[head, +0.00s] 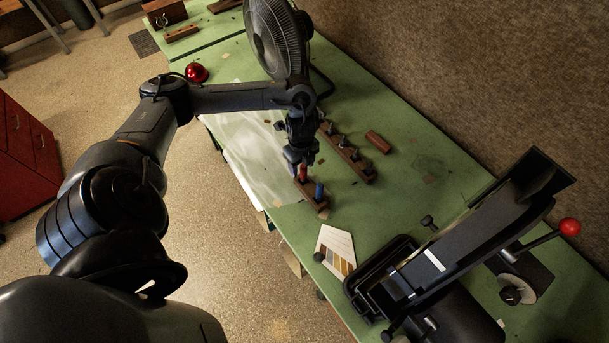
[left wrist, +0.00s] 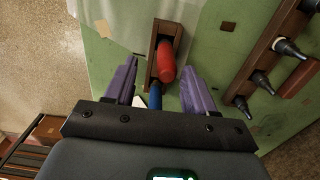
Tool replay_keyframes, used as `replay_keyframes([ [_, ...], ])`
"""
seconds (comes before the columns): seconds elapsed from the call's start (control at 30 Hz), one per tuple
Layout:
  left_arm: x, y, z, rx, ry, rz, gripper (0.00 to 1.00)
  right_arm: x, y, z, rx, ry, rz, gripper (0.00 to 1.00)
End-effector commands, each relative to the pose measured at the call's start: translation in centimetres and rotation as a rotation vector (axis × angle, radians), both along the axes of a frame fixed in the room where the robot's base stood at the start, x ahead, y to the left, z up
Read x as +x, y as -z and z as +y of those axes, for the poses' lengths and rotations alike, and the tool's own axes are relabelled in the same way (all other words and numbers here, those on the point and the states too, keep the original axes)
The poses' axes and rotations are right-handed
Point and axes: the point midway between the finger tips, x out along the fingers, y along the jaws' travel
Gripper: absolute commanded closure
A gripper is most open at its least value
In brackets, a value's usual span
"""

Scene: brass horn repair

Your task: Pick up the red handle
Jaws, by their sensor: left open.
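The red handle (head: 303,173) stands in a small dark wooden rack (head: 311,196) near the front edge of the green bench. A blue handle (head: 319,191) stands beside it in the same rack. My left gripper (head: 299,157) is over the red handle, pointing down. In the left wrist view, its two purple fingers (left wrist: 160,85) are spread apart and empty. The red handle (left wrist: 166,62) lies just past and between the fingertips there, with the blue handle (left wrist: 155,96) closer to the palm. I cannot tell whether any finger touches the red handle. My right gripper is not in view.
A longer wooden rack (head: 347,155) with several dark-tipped tools stands to the right, beside a small wooden block (head: 378,142). A fan (head: 275,40) stands behind. A black machine with a red-knobbed lever (head: 569,227) and a colour card (head: 336,248) are nearer. A pale sheet (head: 250,150) covers the left bench edge.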

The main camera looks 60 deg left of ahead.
Motion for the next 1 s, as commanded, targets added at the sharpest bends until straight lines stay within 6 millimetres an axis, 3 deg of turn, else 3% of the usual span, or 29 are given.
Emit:
replay_keyframes([
  [0.17, 0.2, 0.9, -0.1, -0.002, -0.001, 0.001, 0.45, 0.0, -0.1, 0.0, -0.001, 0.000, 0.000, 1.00],
  [0.5, 0.6, 4.9, 0.1, -0.001, 0.000, 0.001, 0.45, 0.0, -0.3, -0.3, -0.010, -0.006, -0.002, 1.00],
  [0.83, 0.7, 5.4, 0.1, 0.000, 0.001, -0.001, 0.45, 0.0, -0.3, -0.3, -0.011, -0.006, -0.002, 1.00],
  [1.0, 0.7, 5.3, 0.1, 0.000, 0.001, -0.001, 0.71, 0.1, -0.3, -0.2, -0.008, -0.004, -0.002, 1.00],
])
